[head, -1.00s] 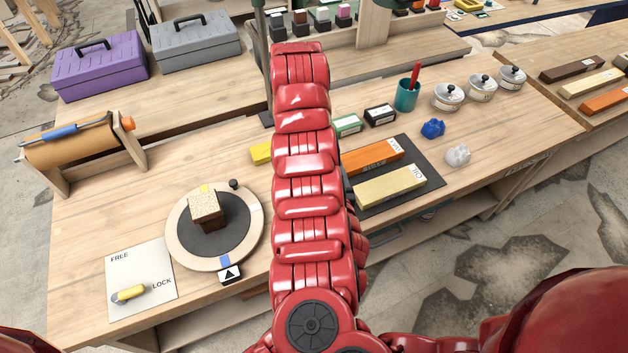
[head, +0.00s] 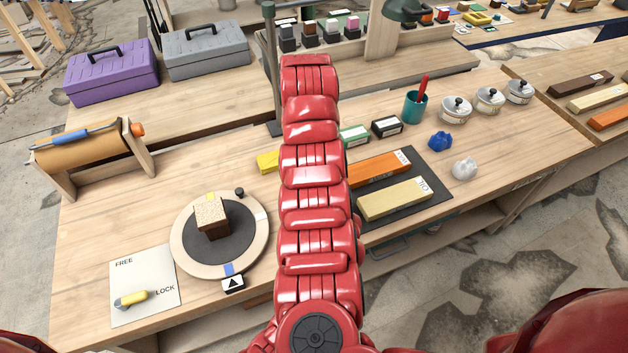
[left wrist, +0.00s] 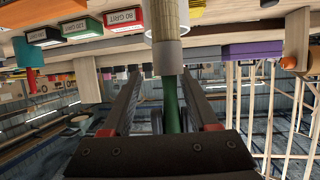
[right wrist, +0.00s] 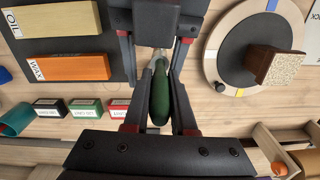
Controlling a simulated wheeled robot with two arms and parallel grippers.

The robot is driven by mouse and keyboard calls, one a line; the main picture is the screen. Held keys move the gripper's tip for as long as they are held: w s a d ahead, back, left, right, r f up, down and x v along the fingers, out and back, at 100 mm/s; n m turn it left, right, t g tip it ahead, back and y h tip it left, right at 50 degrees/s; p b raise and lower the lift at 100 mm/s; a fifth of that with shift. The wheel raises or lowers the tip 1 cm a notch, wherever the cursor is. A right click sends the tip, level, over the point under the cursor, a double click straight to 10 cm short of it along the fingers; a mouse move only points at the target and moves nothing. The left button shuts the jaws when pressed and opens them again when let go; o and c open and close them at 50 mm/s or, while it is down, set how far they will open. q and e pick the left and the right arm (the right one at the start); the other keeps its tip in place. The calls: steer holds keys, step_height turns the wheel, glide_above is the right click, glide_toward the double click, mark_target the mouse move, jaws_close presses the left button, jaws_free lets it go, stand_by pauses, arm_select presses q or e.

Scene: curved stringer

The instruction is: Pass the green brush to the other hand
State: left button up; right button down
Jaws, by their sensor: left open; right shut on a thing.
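The green brush has a green handle, a pale metal collar and tan bristles. In the right wrist view its handle (right wrist: 160,97) lies between the close-set fingers of my right gripper (right wrist: 160,68), which is shut on it. In the left wrist view the brush (left wrist: 170,22) points up the picture, its green handle running down between the fingers of my left gripper (left wrist: 162,76). These fingers are open and stand apart on both sides of it. Dark gripper parts cover the upper middle of the right wrist view. In the head view a red arm hides the brush and both grippers.
A round turntable (head: 183,250) bears a brown block (head: 212,215). A FREE/LOCK card (head: 125,268) lies to its left. A dark mat (head: 436,172) holds orange and tan stones. A teal cup (head: 414,106) and lidded tins stand beyond. Toolboxes (head: 112,78) stand at the back left.

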arm_select(q)
steer(key=shift+x, duration=0.85)
steer(key=shift+c, duration=0.3)
jaws_close()
arm_select(e)
steer(key=shift+a, duration=0.15)
steer(key=c, duration=0.9)
jaws_free()
steer(key=shift+s+a, duration=0.1)
steer(key=shift+c, duration=0.2)
steer(key=shift+o, duration=1.4)
steer(key=shift+r, duration=0.1)
